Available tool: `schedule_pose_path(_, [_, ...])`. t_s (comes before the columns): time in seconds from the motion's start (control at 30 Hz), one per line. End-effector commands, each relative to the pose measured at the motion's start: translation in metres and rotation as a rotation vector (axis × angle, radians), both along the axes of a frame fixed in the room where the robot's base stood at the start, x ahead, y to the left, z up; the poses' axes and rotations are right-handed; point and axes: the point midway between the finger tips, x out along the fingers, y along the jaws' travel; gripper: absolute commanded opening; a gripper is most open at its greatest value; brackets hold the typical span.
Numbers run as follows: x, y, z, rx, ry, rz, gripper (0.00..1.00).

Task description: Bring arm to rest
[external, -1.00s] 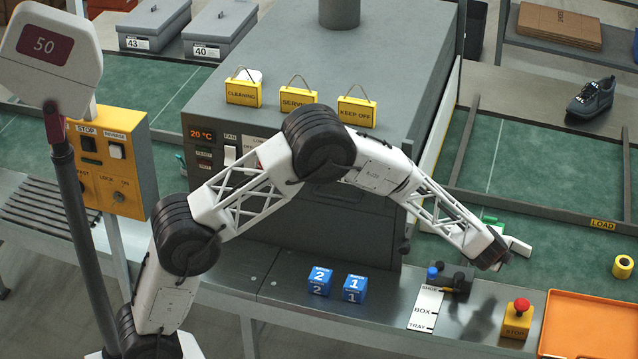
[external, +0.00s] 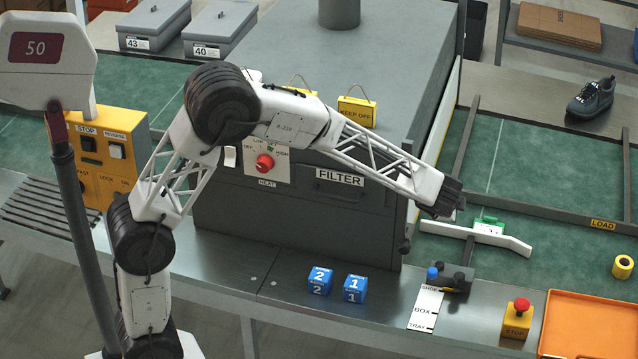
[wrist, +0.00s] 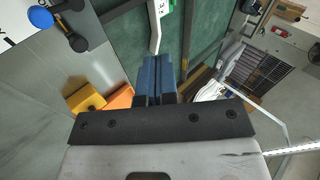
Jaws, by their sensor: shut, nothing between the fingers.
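My arm is bent in front of the large grey machine (external: 300,222) in the external view. My gripper (external: 456,192) is in the air to the right of the machine's front, above the green belt's near edge. In the wrist view the two blue fingers (wrist: 158,72) lie side by side, shut, with nothing between them. The fingertips are apart from everything I can see around them.
A white lever (external: 500,238) lies below my gripper, with the blue-knobbed switch block (external: 450,277) nearer. A dark shoe (external: 591,98) sits far right.

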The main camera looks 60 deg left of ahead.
Motion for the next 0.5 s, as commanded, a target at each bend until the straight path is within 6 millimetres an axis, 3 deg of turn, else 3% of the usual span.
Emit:
schedule_pose_path(0.1, [-0.033, 0.01, 0.025, -0.031, 0.0, 0.055, 0.0])
schedule_pose_path(0.5, [-0.147, 0.032, 0.08, -0.153, 0.025, 0.227, 0.0])
